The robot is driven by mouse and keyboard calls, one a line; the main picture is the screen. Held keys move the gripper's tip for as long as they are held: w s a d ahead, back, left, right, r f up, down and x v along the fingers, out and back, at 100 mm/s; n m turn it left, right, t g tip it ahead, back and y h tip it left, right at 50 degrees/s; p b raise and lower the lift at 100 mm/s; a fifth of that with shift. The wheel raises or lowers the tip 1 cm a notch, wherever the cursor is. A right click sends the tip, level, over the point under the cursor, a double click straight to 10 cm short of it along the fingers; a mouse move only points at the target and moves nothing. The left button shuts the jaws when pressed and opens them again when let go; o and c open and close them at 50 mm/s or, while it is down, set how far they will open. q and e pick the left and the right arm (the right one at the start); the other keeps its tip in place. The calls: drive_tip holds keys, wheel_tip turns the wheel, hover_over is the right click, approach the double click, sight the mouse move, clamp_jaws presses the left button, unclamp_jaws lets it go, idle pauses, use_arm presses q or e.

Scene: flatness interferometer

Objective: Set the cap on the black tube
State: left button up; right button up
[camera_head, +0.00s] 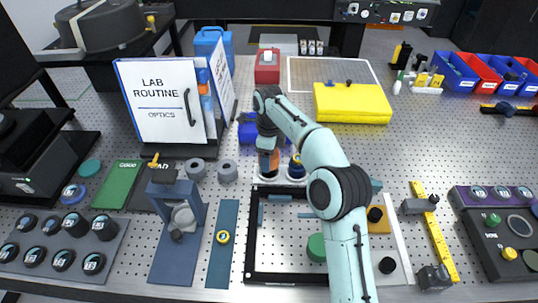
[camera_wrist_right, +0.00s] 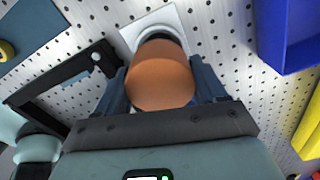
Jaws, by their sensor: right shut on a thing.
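My right gripper (camera_wrist_right: 166,88) is shut on an orange cap (camera_wrist_right: 160,75), with a finger on each side of it. In the head view the gripper (camera_head: 267,150) points down and hides much of the cap. Directly below the cap is the dark rim of what looks like the black tube (camera_wrist_right: 163,37). It stands on a white square holder (camera_wrist_right: 137,31). The cap is in line with the tube, but I cannot tell whether it is seated or just above. My left gripper is not in view.
A dark blue round part (camera_head: 297,168) stands on the neighbouring white pad. A blue bin (camera_head: 247,130) is close behind the gripper. A black frame (camera_head: 254,235) lies in front. A yellow case (camera_head: 352,103) is at the back right, and a white binder (camera_head: 160,105) is at the left.

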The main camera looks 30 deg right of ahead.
drive_tip(key=o, duration=1.1)
drive_tip(key=shift+r, duration=0.1)
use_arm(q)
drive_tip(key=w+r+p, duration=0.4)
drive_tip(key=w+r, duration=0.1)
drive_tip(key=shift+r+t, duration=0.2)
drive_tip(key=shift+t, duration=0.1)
use_arm(e)
wheel_tip(320, 180, up, 13)
drive_tip(key=shift+r, duration=0.1)
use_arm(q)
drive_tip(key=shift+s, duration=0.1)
